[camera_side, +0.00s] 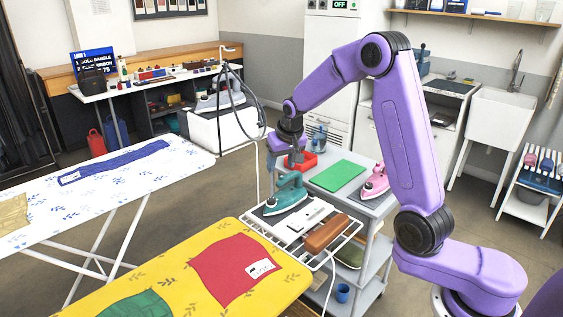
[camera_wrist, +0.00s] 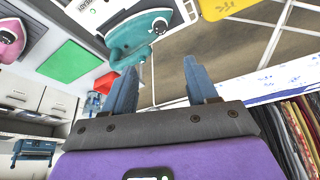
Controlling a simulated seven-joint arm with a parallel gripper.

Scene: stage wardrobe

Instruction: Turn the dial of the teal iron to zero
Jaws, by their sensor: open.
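The teal iron (camera_side: 287,196) rests on a dark pad on the white wire rack at the end of the yellow ironing board. In the wrist view the teal iron (camera_wrist: 128,40) lies just beyond my fingertips, toward the top left. A dark round part on it, likely its dial (camera_wrist: 160,27), shows there; its setting is too small to read. My gripper (camera_side: 295,160) is above the iron, at its far side, apart from it. In the wrist view its two blue-grey fingers (camera_wrist: 161,66) are spread with nothing between them.
A pink iron (camera_side: 374,182) and a green mat (camera_side: 338,177) are on the grey cart, near a red tray (camera_side: 301,161). A brown block (camera_side: 326,233) lies on the rack beside the teal iron. A yellow ironing board (camera_side: 175,275) holds red and green cloths.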

